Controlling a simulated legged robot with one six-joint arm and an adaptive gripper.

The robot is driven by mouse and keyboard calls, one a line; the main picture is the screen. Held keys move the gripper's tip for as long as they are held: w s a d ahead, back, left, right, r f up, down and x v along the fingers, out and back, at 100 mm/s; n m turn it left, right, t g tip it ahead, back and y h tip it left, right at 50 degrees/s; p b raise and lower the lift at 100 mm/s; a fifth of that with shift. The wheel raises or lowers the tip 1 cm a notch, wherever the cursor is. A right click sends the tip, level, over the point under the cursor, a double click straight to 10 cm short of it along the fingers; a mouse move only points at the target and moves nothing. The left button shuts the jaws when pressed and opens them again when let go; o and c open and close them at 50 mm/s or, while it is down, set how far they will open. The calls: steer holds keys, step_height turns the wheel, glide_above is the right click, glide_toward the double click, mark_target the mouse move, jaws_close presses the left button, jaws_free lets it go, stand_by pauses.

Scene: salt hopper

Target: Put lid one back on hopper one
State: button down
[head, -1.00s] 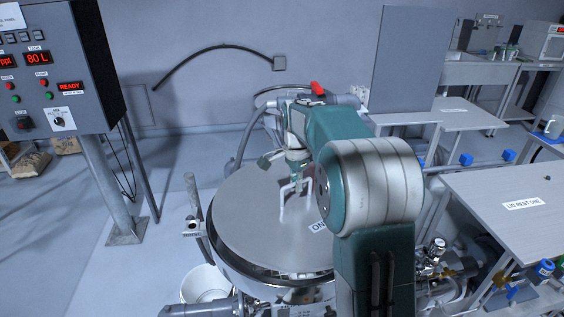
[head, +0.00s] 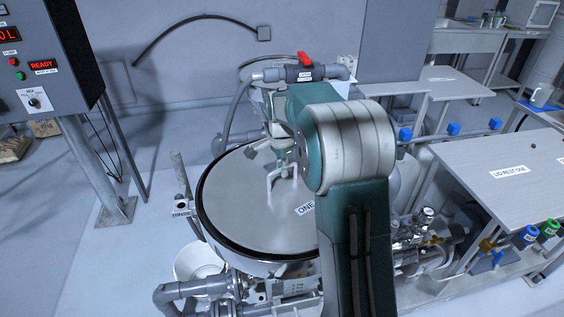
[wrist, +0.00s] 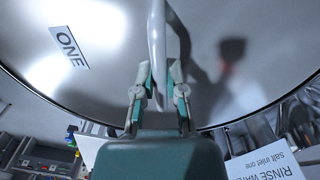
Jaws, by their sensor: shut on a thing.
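Lid one (head: 238,212) is a round, shiny metal disc labelled ONE. It lies over the top of hopper one (head: 262,268), roughly centred, with a dark ring around its edge. I cannot tell whether it rests fully on the rim or sits slightly above it. My gripper (head: 281,164) is above the lid, shut on its upright looped handle (head: 284,178). In the wrist view my gripper (wrist: 159,88) has a finger on each side of the handle (wrist: 157,45), and the lid's underlying seat is hidden.
A control panel (head: 45,60) on a post stands at left. A white bucket (head: 197,262) and grey pipes (head: 195,291) are below the hopper. A red-handled valve (head: 305,62) is behind it. The table labelled LID REST ONE (head: 480,155) is at right, its top mostly clear.

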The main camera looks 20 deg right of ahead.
steer(key=shift+f, duration=0.45)
steer(key=shift+f, duration=0.35)
stand_by(0.4)
steer(key=c, duration=0.6)
jaws_free()
steer(key=shift+c, duration=0.2)
steer(key=shift+f, duration=0.1)
